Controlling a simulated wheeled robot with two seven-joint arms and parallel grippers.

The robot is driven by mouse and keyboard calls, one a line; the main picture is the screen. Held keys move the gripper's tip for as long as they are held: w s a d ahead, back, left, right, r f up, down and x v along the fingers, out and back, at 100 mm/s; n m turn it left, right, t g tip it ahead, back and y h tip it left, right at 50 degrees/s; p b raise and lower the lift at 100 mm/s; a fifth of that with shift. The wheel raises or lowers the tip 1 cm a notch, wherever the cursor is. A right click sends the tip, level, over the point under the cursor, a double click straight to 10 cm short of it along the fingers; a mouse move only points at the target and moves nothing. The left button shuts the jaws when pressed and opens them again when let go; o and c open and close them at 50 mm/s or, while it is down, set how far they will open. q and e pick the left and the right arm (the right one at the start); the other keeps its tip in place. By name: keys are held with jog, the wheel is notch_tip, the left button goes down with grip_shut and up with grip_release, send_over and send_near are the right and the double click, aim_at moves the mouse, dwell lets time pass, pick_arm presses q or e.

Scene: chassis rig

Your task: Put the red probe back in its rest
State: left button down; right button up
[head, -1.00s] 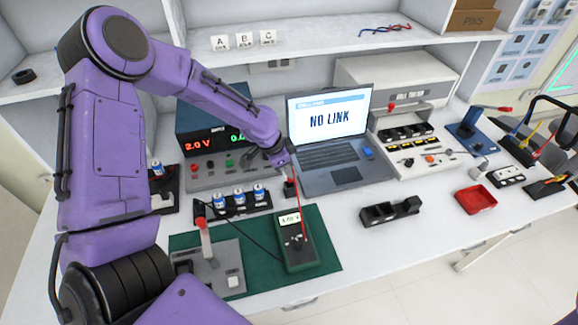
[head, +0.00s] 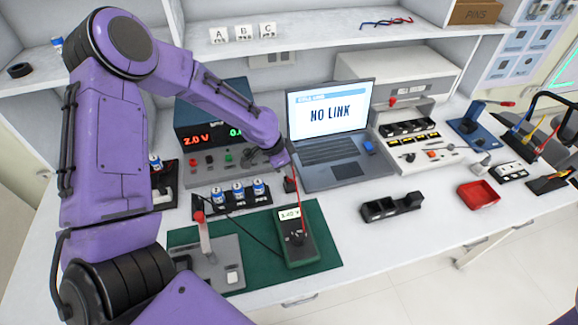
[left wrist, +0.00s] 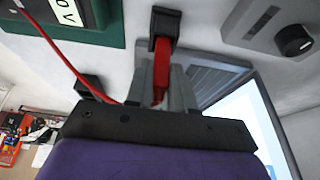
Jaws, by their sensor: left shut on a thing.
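My left gripper (head: 281,157) is shut on the red probe (left wrist: 160,72), which shows between the fingers in the left wrist view. The probe points at a small black rest block (left wrist: 165,22); its end meets or overlaps the block's opening, and I cannot tell how deep it sits. In the head view the black rest (head: 290,185) stands on the table just below the gripper, between the power supply and the laptop. A red lead (left wrist: 62,62) runs from the probe to the green multimeter (head: 301,252) on the green mat. My right gripper is out of view.
The laptop (head: 331,172) reads NO LINK, close to the right of the gripper. The power supply (head: 215,130) is behind and left. A black rack (head: 240,205) with blue-white cells stands left. A black holder (head: 392,207) lies right, with clear table around it.

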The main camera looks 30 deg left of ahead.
pick_arm(q)
jog(key=shift+f+b, duration=0.4)
jog(key=shift+f, duration=0.25)
jog(key=c, duration=0.9)
grip_release()
jog(key=shift+r, duration=0.15)
jog(key=v, duration=1)
jog(key=shift+r, duration=0.15)
jog(key=shift+a, duration=0.1)
